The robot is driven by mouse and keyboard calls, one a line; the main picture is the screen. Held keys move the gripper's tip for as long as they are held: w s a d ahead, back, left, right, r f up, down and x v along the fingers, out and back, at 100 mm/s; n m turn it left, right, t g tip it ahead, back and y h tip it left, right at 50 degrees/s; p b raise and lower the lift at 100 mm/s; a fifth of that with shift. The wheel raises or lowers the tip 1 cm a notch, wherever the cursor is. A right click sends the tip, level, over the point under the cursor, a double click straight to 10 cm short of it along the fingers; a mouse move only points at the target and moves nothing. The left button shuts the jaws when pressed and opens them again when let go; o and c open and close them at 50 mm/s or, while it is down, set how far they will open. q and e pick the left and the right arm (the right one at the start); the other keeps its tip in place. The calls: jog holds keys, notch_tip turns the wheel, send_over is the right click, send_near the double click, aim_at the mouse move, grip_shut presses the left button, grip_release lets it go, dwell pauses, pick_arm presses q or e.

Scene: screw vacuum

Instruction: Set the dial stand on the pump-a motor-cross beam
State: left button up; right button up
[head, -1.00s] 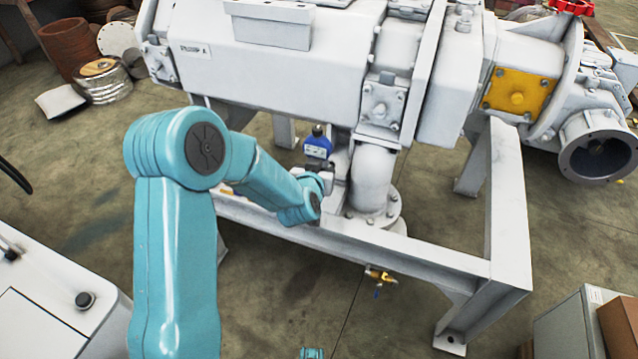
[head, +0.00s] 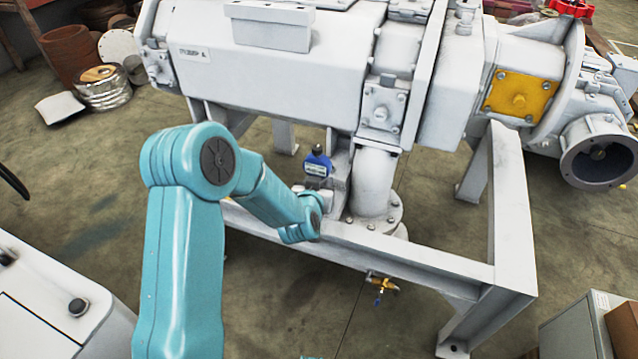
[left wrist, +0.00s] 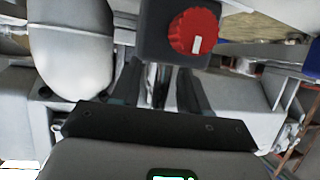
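The dial stand shows in the head view as a blue dial (head: 318,165) with a pale face and dark top, just behind my left gripper. In the left wrist view its dark base block with a red knob (left wrist: 194,31) is just beyond the fingertips. My left gripper (left wrist: 157,85) has its dark fingers closed around the stand's silvery post. In the head view this gripper is mostly hidden by my arm. The stand is over the pale front beam (head: 425,256) of the pump frame; I cannot tell whether its base touches. My right gripper is not in view.
The grey pump (head: 270,80) overhangs the beam. A pipe elbow (head: 375,180) with a bolted flange stands close right of the dial. A small brass valve (head: 382,284) hangs below the beam. The frame's end beam (head: 508,190) is at the right, with a box (head: 620,322) beyond.

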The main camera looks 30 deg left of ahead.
pick_arm(q)
jog(key=shift+s+d+r+p, duration=0.1)
jog(key=shift+s+r+p, duration=0.15)
jog(key=shift+r+p, duration=0.1)
jog(key=p+v, duration=0.2)
jog(key=v, duration=0.9)
jog(key=s+d+f+m+g+h, duration=0.1)
jog(key=s+d+f+g+h, duration=0.2)
jog(key=d+f, duration=0.3)
jog(key=s+d+f+g+h, duration=0.2)
jog(key=d+f+h, duration=0.15)
jog(key=f, duration=0.35)
jog(key=s+d+f+m+g+h, duration=0.1)
jog(key=s+d+f+g, duration=0.35)
jog(key=s, duration=0.25)
jog(key=s+d+f+g+h, duration=0.25)
jog(key=s+d+f, duration=0.2)
jog(key=s, duration=0.25)
notch_tip(320, 180, up, 30)
jog(key=p, duration=2.9)
jog(key=shift+d+f+m+y+p, duration=0.2)
jog(key=shift+d+m+y+p, duration=0.1)
jog(key=shift+d+p, duration=0.15)
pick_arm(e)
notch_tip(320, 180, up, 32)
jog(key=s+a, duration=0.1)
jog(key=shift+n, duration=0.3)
